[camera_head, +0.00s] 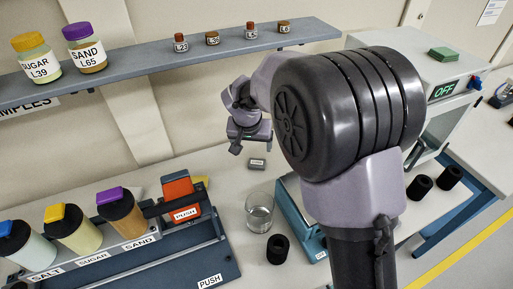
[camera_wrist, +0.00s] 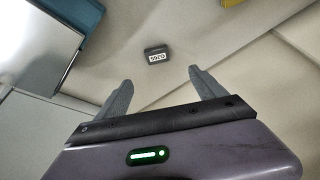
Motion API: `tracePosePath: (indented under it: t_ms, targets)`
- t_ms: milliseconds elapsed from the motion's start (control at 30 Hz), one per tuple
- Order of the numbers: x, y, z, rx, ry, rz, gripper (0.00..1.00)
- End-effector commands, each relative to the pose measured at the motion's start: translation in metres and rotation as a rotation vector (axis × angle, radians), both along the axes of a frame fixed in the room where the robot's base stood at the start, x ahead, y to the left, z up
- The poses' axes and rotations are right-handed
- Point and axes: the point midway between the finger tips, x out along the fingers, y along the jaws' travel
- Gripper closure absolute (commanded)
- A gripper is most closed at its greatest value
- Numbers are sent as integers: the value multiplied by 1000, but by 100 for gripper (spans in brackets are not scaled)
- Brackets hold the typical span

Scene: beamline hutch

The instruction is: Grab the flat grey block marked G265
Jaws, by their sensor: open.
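The flat grey block (camera_head: 257,163) lies on the bench top, below my gripper in the head view. In the wrist view the block (camera_wrist: 157,54) shows small and dark grey with a white label, upside down, that seems to read G265. My gripper (camera_head: 248,144) hangs above the bench near the block. In the wrist view my gripper (camera_wrist: 160,78) is open and empty, with the block beyond the gap between its fingertips. The block is apart from the fingers.
A glass beaker (camera_head: 260,212) and a black cylinder (camera_head: 278,248) stand in front of the block. A dispenser rack (camera_head: 150,262) with several jars is at left. A shelf (camera_head: 130,62) with jars and vials runs behind and above. Bench around the block is clear.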

Motion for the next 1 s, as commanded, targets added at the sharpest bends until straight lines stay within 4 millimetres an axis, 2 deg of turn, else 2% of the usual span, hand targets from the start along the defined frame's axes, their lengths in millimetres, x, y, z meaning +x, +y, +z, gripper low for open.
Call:
tracePosePath:
  t_ms: [33,100,200,300,500,733,933,1000]
  targets:
    - [5,-1,-20,-1,4,-2,20]
    - [13,-3,-41,-1,5,-2,20]
    - [24,-5,-68,-1,4,-3,20]
    - [33,-6,-85,0,2,-2,20]
    - [41,-8,-101,1,2,-3,20]
    - [58,-14,-140,0,3,-2,20]
    - [60,-14,-140,1,2,-2,20]
    - [60,-14,-140,1,2,-2,32]
